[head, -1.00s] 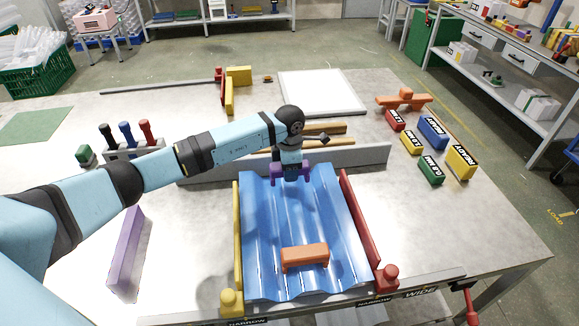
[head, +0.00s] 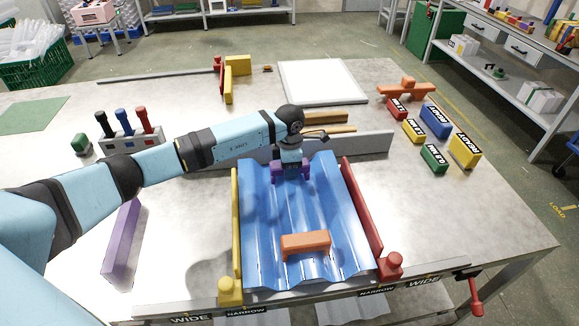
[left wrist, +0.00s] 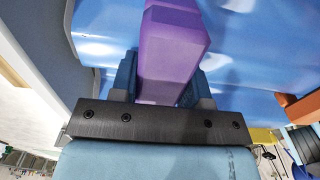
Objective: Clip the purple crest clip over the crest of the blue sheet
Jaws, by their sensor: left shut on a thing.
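The blue corrugated sheet (head: 275,220) lies on the table between a yellow side rail and a red side rail. My left gripper (head: 292,171) is over its far end, shut on the purple crest clip (head: 306,171). In the left wrist view the clip (left wrist: 170,45) sits between the fingers of the gripper (left wrist: 160,90), with the blue sheet (left wrist: 245,60) close behind it. I cannot tell whether the clip touches a crest. An orange clip (head: 305,244) sits across the sheet's near part. My right gripper is not in view.
A yellow rail (head: 236,225) and a red rail (head: 361,205) flank the sheet. A grey bar (head: 355,151) stands behind it. A purple block (head: 121,240) lies left. Labelled blocks (head: 436,121) lie right. A tool holder (head: 130,138) stands at left.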

